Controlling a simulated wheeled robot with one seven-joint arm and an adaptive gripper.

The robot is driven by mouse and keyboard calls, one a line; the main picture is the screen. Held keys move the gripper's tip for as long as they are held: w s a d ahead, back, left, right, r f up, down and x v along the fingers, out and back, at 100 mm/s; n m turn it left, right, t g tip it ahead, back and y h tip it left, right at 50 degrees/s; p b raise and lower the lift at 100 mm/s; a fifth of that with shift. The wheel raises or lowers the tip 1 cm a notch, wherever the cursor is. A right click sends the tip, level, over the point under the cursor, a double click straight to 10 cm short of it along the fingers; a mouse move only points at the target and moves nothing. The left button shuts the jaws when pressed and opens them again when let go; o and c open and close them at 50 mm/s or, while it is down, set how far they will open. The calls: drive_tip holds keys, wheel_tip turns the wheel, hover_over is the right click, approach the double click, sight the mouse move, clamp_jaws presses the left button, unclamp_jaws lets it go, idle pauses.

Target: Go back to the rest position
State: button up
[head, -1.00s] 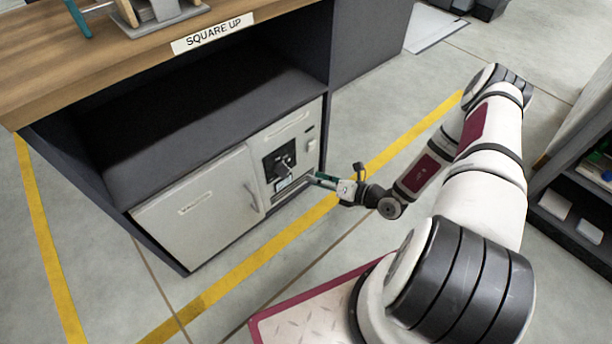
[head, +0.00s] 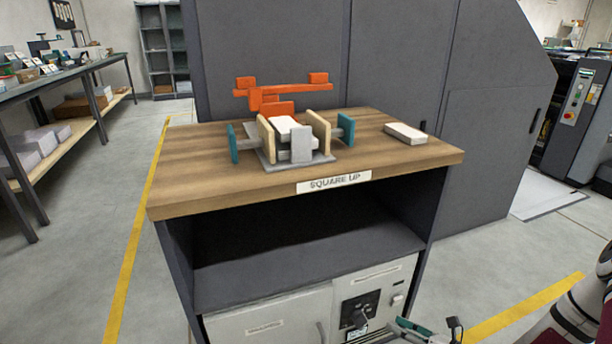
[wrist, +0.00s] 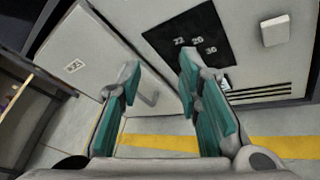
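My gripper (wrist: 160,85) shows in the wrist view with its two teal-padded fingers apart and nothing between them. It is in front of the light grey cabinet front (wrist: 115,45), near the black dial plate (wrist: 188,42) with numbers on it. In the head view only a bit of my gripper (head: 412,328) shows at the bottom edge, below the black dial (head: 358,314). My arm is mostly out of the head view, at the lower right.
The wooden bench top (head: 200,165) carries an orange fixture (head: 270,95), a jig with teal end plates (head: 235,143) and a white block (head: 405,133). Open shelf space lies below it. A dark grey machine (head: 380,60) stands behind. Floor is clear at left.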

drive_tip(key=s+a+r+n+g+y, duration=0.1)
drive_tip(key=a+r+n+g+y, duration=0.15)
drive_tip(key=r+n, duration=0.45)
drive_tip(key=a+r+n+g+y, duration=0.1)
drive_tip(key=a+r+n+g, duration=0.3)
drive_tip(key=r, duration=0.6)
drive_tip(key=s+a+r+n+g+h, duration=0.3)
drive_tip(key=s+a+r+n+g, duration=0.2)
drive_tip(key=s+r+n, duration=0.55)
drive_tip(key=s+a+r+n+g+h, duration=0.2)
drive_tip(key=s+r+n+h, duration=0.4)
drive_tip(key=s+r, duration=0.4)
drive_tip(key=s+d+r+n+t+h, duration=0.25)
drive_tip(key=s+d+n+h, duration=0.35)
drive_tip(key=s, duration=0.6)
wheel_tip(320, 180, up, 32)
drive_tip(key=d+n+t+y+p, duration=0.1)
drive_tip(key=t+p, duration=0.3)
drive_tip(key=p, duration=2.7)
drive_tip(key=shift+a, duration=0.1)
